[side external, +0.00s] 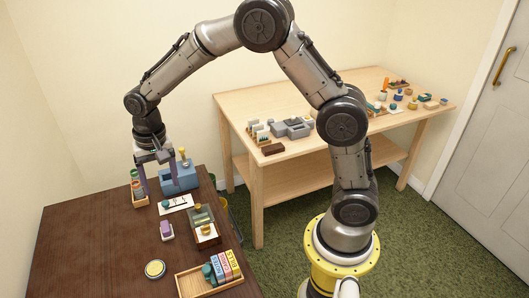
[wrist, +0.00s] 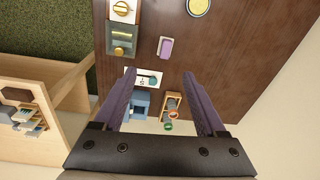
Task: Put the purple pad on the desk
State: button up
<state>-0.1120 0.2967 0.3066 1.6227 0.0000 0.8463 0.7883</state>
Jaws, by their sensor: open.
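The purple pad (side external: 166,227) is a small block on a pale base, lying on the dark brown desk (side external: 95,235). In the wrist view the purple pad (wrist: 165,46) lies beyond my fingertips, between the white card and the round yellow-topped tin. My gripper (side external: 157,184) hangs over the far end of the desk, near the blue box and the wooden caddy. It points down with its purple fingers apart, and nothing is between them. The gripper also shows in the wrist view (wrist: 159,76), open and empty. It is apart from the pad.
The blue box (side external: 180,178), wooden caddy (side external: 140,199) and white card (side external: 176,204) stand near my gripper. A glass-topped box (side external: 205,228), a round tin (side external: 155,269) and a tray of coloured boxes (side external: 190,284) are closer. A light wooden bench (side external: 285,165) stands behind.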

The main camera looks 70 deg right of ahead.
jog(key=s+d+r+n+t, duration=0.2)
jog(key=s+r+n, duration=0.1)
jog(key=s+r, duration=0.55)
jog(key=s+d+r+n+t, duration=0.1)
jog(key=s+d+r+n, duration=0.1)
jog(key=s+r, duration=0.65)
jog(key=s+d+f+n+t, duration=0.1)
jog(key=s+f+n, duration=0.1)
jog(key=s, duration=0.9)
jog(key=shift+f+n+t, duration=0.4)
jog(key=shift+f, duration=0.45)
